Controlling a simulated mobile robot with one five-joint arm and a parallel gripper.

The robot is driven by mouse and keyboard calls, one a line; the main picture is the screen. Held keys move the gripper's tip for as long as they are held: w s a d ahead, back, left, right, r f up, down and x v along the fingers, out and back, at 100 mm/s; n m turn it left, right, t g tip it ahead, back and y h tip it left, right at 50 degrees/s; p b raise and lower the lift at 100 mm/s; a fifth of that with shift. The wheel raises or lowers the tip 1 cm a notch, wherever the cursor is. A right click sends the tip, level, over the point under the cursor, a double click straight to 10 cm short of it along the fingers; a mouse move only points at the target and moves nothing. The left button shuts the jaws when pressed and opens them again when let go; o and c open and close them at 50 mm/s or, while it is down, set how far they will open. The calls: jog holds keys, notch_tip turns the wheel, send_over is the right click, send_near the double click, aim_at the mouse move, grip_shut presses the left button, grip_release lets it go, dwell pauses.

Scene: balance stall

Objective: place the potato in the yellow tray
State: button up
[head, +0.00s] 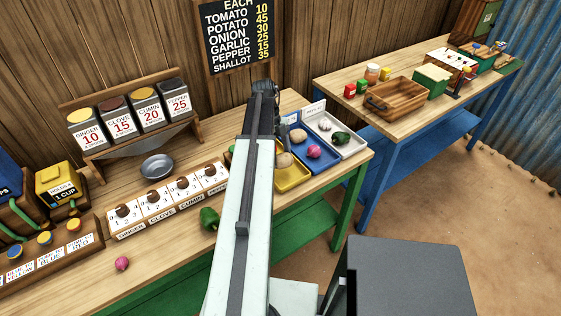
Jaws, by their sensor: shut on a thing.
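The yellow tray (291,181) is on the near left of a group of trays on the green-legged counter. A tan, rounded potato (284,160) shows at the tray's far side, right beside my arm. My arm reaches across the picture and bends down at its dark far end. My gripper (280,138) is mostly hidden behind the arm; only a dark sliver shows above the potato. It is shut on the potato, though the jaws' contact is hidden. Whether the potato touches the tray's floor I cannot tell.
A blue tray (324,160) holds a pink shallot-like bulb (313,151) and a tan bulb (297,136). A white tray (352,149) holds a dark green vegetable (340,138). A green pepper (209,218) and a pink bulb (121,263) lie on the counter (165,257).

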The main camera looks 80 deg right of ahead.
aim_at(281, 161)
jog(key=shift+s+d, duration=0.1)
jog(key=shift+d, duration=0.2)
notch_tip(281, 161, down, 4)
jog(key=b, duration=0.4)
jog(key=shift+r, duration=0.2)
jog(key=shift+f, duration=0.15)
jog(key=o, duration=1.4)
jog(key=shift+c, duration=0.2)
jog(key=p+v, duration=1.1)
jog(key=v, duration=0.1)
